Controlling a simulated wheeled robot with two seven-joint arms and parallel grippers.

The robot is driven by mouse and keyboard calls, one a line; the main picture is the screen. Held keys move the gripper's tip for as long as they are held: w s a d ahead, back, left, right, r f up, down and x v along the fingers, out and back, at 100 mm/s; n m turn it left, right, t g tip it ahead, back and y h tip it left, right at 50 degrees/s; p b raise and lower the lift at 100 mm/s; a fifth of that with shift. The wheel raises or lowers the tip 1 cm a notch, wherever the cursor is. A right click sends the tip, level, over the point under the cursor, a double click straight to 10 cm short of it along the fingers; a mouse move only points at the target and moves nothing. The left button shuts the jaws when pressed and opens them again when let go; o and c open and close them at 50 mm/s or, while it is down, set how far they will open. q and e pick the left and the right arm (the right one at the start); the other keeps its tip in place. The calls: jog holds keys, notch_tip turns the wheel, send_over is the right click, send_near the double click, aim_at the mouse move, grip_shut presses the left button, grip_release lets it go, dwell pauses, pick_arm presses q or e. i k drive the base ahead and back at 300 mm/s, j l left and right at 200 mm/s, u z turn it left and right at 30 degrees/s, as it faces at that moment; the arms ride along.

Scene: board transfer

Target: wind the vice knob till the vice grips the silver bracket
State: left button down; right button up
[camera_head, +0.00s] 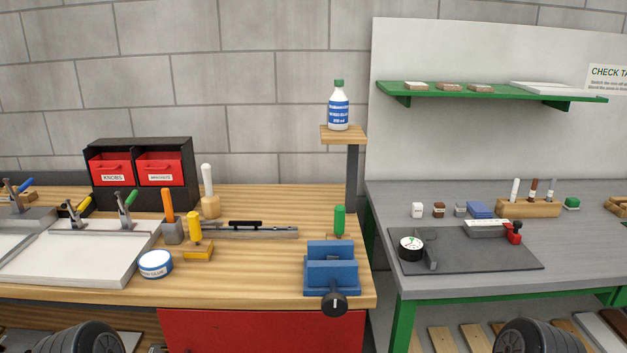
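The blue vice (331,275) stands at the front right corner of the wooden bench. Its black round knob (334,304) faces me at the front edge, with a pale mark on it. A gap shows between the vice's two jaws, and I see no bracket in it. I cannot make out a silver bracket for certain anywhere in view. Neither gripper is in view; only dark rounded parts of my arms show at the bottom left and bottom right.
A green-handled tool (340,220) stands just behind the vice. A silver bar with a black handle (245,229) lies left of it. A white round tin (155,264) and a yellow-handled tool (195,229) stand further left. A post shelf (344,133) holds a bottle (339,107).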

aim_at(334, 304)
jog(key=i+l, duration=0.15)
jog(key=i, duration=0.3)
jog(key=i+l, duration=0.15)
jog(key=i, duration=0.3)
